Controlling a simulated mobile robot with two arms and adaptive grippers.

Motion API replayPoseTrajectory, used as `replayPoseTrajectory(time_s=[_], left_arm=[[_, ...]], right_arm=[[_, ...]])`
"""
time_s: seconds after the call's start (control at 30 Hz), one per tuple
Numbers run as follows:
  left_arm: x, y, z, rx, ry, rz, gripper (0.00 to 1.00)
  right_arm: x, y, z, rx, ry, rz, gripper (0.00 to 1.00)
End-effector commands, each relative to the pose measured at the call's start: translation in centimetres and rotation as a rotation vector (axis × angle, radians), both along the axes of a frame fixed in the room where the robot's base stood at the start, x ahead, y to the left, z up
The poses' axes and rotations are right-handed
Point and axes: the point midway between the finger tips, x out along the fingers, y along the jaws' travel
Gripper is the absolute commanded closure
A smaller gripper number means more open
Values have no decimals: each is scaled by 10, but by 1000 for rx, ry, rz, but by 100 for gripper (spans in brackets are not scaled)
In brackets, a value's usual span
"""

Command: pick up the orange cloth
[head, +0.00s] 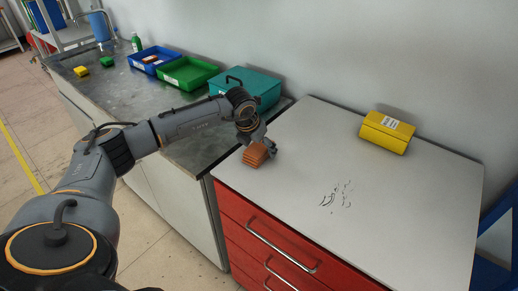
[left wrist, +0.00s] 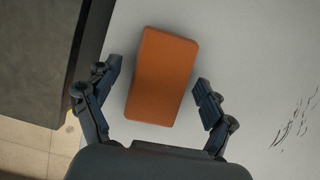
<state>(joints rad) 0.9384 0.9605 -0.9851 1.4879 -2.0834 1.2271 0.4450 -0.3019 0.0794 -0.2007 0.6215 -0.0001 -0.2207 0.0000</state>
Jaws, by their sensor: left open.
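The orange cloth (head: 256,154) is a folded block on the left part of the white top of the red drawer cabinet. In the left wrist view the orange cloth (left wrist: 162,76) lies ahead of and between the fingers, with gaps on both sides. My left gripper (head: 262,141) is right above the cloth in the head view. In the left wrist view my left gripper (left wrist: 157,92) is open and empty. My right gripper is not in view.
The white top (head: 400,206) is mostly clear, with dark marks in its middle. A yellow box (head: 387,132) stands at the back. A teal toolbox (head: 247,88), green tray (head: 187,73) and blue tray (head: 155,59) stand on the grey counter to the left.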

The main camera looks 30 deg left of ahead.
Motion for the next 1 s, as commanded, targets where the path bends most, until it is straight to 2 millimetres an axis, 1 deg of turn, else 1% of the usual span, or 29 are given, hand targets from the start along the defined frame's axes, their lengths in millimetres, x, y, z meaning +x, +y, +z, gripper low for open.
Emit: replayPoseTrajectory(time_s=[0.03, 0.13, 0.33, 0.6, 1.0], left_arm=[[0, 0, 0, 0, 0, 0, 17], [0, 0, 0, 0, 0, 0, 17], [0, 0, -1, 0, 0, 0, 17], [0, 0, -3, 0, 0, 0, 17], [0, 0, -4, 0, 0, 0, 17]], right_arm=[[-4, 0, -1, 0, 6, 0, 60], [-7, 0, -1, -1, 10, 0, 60], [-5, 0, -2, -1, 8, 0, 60], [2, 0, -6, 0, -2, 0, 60], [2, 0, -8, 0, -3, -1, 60]])
